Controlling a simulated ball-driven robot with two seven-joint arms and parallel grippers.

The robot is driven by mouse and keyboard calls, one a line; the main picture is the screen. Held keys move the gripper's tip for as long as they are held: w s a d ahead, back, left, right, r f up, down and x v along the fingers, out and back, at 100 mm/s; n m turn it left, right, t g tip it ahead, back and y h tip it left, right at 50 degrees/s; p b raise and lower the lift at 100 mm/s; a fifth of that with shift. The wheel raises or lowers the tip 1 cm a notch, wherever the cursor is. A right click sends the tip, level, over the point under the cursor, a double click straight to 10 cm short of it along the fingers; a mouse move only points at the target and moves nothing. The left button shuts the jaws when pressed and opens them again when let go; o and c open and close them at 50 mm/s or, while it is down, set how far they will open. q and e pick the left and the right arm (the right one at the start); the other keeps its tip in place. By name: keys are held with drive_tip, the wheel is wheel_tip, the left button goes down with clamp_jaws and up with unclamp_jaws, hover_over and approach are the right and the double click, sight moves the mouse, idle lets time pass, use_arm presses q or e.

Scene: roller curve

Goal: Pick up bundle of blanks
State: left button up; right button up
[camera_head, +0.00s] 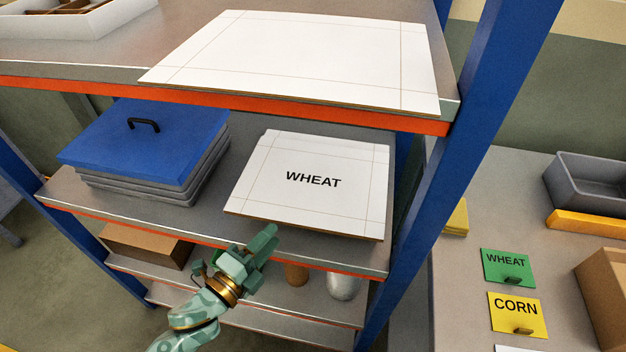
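A bundle of white blanks marked WHEAT (310,207) lies flat on the middle shelf, right of the blue-topped stack. It looks like a thin stack of sheets with brown edges and thin crease lines. Its front edge faces me, close to the shelf's front rim. My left gripper (266,245) is in front of the shelf's front edge, just below and in front of the bundle's front left part, and appears apart from it. I see nothing held in it, but cannot tell how far its fingers are parted. My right gripper is not in view.
A larger white sheet (300,55) lies on the upper shelf (110,60), overhanging the bundle's level. A blue-topped stack with a black handle (145,145) sits left on the middle shelf (105,203). A blue post (450,190) stands right. Green WHEAT (504,262) and yellow CORN (515,311) cards lie on the right table.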

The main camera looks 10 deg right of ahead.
sight(284, 224)
use_arm(q)
drive_tip(key=x, duration=0.7)
drive_tip(key=shift+w+f, duration=0.1)
drive_tip(key=shift+f, duration=0.15)
drive_tip(key=shift+a, duration=0.1)
clamp_jaws()
